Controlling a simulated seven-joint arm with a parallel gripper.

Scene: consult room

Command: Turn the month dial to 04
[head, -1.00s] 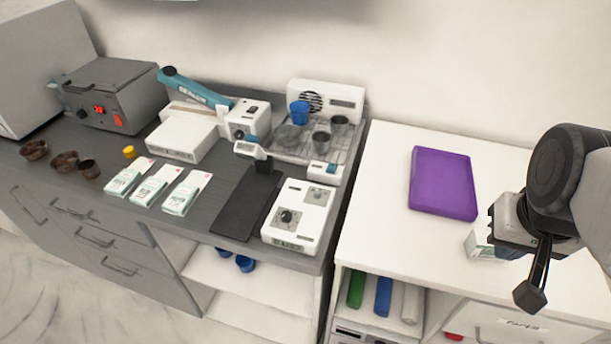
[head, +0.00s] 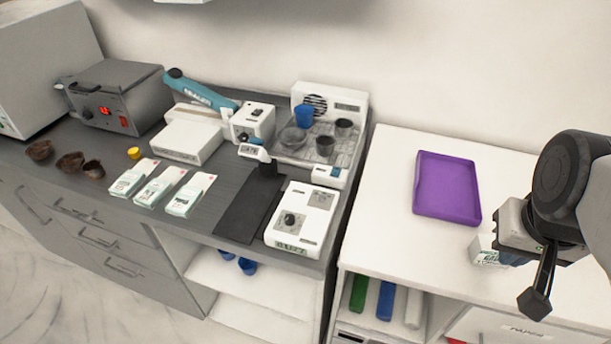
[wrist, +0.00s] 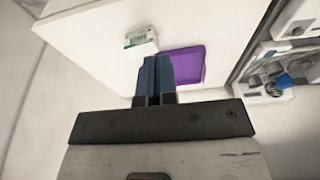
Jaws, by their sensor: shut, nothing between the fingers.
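A white device (head: 301,218) with a black round knob (head: 291,221) stands at the front right of the dark counter, with a label along its front edge. A second white box (head: 253,122) with a small knob stands behind, beside the teal-handled device. A small sign (head: 254,152) stands between them. Dial markings are too small to read, so I cannot tell which is the month dial. My gripper (wrist: 157,62) is shut and empty above the white counter, far right of these devices. In the head view its fingers are mostly hidden.
A purple tray (head: 447,187) and a small white-green box (head: 487,251) are on the white counter (head: 395,190), near my gripper. Several cartons (head: 159,187), brown cups (head: 70,161) and a rack with cups (head: 345,148) occupy the dark counter. A black mat (head: 240,215) lies left of the knobbed device.

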